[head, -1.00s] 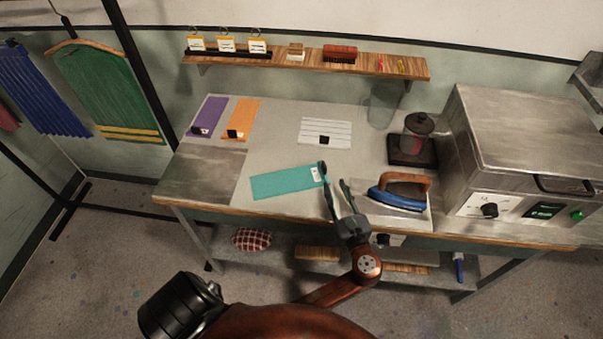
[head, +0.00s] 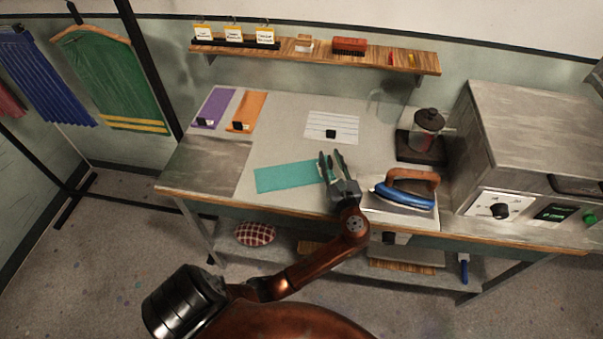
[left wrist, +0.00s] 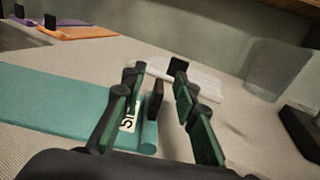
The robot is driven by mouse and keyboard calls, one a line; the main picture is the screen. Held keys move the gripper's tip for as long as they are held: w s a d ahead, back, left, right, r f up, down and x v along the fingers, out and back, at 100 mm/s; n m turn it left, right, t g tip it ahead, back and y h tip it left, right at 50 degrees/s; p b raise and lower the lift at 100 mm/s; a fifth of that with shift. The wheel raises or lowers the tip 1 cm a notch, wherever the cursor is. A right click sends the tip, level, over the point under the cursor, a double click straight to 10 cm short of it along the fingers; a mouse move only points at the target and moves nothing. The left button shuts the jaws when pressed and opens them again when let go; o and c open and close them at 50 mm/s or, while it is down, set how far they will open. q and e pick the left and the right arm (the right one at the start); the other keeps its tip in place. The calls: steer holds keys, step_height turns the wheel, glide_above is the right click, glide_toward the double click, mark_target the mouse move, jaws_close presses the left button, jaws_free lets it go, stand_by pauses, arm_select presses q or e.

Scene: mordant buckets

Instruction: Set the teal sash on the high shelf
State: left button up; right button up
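The teal sash (head: 285,177) lies flat on the worktable, left of the iron. My left gripper (head: 330,155) is at its right end, fingers apart, and hides that end in the head view. In the left wrist view the sash (left wrist: 50,108) reaches in from the left. Its white label and a small dark upright tab show near and between the open fingers of my left gripper (left wrist: 156,75). I cannot tell whether a finger touches the sash. The high shelf (head: 375,57) is the wooden wall board behind the table. My right gripper is not in view.
A blue iron (head: 404,196) stands close right of the gripper. Purple (head: 214,108) and orange (head: 247,110) sashes and a white striped cloth (head: 331,127) lie behind. The shelf holds labelled cards, a red brush (head: 349,45) and small items; bare wood shows between some.

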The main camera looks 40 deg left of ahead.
arm_select(q)
jaws_close()
stand_by(0.3)
steer(key=shift+r, duration=0.15)
